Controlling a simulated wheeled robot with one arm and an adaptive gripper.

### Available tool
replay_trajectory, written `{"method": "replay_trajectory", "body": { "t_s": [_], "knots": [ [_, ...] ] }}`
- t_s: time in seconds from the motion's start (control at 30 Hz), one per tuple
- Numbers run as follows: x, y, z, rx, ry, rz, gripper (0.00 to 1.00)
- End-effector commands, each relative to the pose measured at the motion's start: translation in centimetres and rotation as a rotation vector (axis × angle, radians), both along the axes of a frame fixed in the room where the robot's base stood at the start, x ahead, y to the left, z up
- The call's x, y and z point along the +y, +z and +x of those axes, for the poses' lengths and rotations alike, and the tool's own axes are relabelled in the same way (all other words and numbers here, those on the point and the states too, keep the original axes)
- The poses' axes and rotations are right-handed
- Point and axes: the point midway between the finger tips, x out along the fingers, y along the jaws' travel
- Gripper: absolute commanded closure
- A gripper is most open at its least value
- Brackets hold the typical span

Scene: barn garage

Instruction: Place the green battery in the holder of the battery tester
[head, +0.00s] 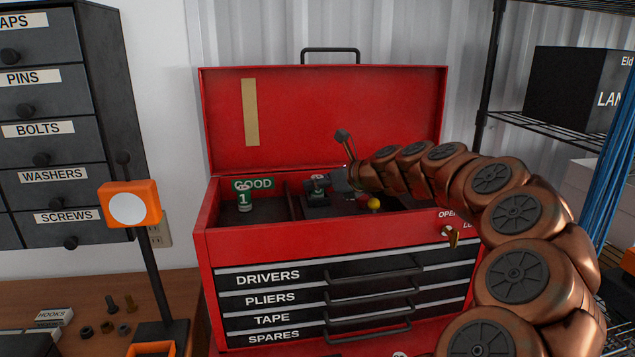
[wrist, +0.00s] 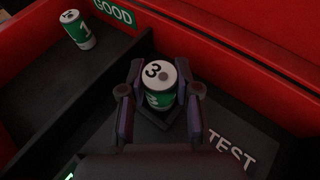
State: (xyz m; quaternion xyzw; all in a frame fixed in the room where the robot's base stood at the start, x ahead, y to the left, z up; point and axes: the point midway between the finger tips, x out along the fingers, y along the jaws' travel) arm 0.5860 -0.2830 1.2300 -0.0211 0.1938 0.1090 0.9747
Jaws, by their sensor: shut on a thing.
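A green battery with a white top marked 3 (wrist: 160,88) stands upright between the two fingers of my gripper (wrist: 162,93), which is shut on it. In the head view the battery (head: 318,181) shows small beside my gripper at the open red toolbox. The battery tester (wrist: 228,135) is a dark block with the word TEST, directly below the battery. A dark square holder edge (wrist: 158,119) shows around or just under the battery's base; I cannot tell whether the base is seated or hovering.
Another green battery, marked 1 (wrist: 77,30), stands in the left compartment by the GOOD label (wrist: 114,11); it also shows in the head view (head: 245,198). A divider separates the compartments. A yellow ball-like thing (head: 374,204) lies right of the tester. The raised lid (head: 340,120) stands behind.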

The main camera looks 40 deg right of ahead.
Motion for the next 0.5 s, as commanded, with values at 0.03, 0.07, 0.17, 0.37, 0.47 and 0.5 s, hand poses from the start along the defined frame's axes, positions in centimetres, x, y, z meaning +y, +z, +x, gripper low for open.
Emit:
{"method": "replay_trajectory", "body": {
  "t_s": [0.03,0.07,0.17,0.37,0.47,0.5],
  "knots": [
    [0.08,-0.22,-0.01,0.000,0.001,0.002,1.00],
    [0.07,-0.33,-0.01,0.000,0.001,0.000,1.00],
    [0.05,-0.38,-0.01,0.000,0.000,-0.001,1.00],
    [0.05,-0.56,0.00,0.000,0.001,0.000,1.00],
    [0.05,-0.63,0.00,0.000,0.001,-0.001,0.62],
    [0.05,-0.62,-0.01,0.000,0.001,-0.001,0.58]
  ]
}}
